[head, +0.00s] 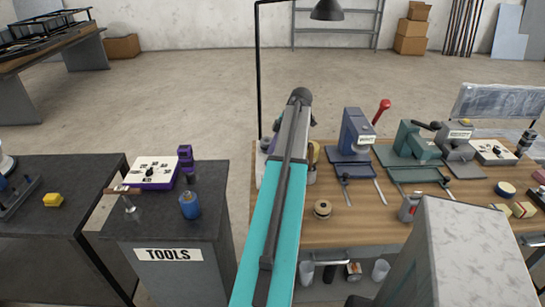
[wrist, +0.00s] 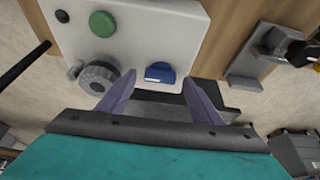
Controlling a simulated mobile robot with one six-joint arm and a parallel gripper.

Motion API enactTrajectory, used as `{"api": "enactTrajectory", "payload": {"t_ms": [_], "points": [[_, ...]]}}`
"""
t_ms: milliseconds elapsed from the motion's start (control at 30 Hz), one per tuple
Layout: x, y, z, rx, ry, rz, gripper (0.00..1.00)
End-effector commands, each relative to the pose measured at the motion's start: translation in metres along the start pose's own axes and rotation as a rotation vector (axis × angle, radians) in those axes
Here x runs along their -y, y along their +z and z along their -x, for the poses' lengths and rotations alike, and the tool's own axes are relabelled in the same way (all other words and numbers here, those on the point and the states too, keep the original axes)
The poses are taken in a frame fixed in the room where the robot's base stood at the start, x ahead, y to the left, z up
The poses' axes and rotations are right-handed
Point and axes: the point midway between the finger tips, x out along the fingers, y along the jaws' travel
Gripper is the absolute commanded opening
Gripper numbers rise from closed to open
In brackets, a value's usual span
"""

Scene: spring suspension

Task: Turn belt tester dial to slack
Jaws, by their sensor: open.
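In the wrist view a white panel (wrist: 135,30) carries a grey ridged dial (wrist: 98,78), a green button (wrist: 102,24) and a blue half-round part (wrist: 160,72). No readable label shows there, so I cannot tell which part belongs to the belt tester. My gripper (wrist: 160,78) is open and empty, its two purple fingers either side of the blue part; the left finger lies close to the dial. I cannot tell whether they touch. In the head view my arm hides the gripper and this panel. White dial boxes stand on the tools cabinet (head: 153,171) and at the bench's right (head: 493,152).
The wooden bench (head: 345,215) holds several presses, a red-knobbed lever (head: 381,111) and small parts. A lamp (head: 327,10) hangs above its far side. The tools cabinet (head: 185,270) bears a blue can (head: 190,206). Floor between cabinet and bench is narrow.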

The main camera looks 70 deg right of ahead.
Motion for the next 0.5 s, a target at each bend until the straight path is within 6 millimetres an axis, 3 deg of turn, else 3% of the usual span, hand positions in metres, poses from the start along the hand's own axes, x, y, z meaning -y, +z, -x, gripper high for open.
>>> {"api": "enactTrajectory", "payload": {"t_ms": [500], "points": [[-0.001,0.001,0.061,0.001,0.001,-0.001,0.59]]}}
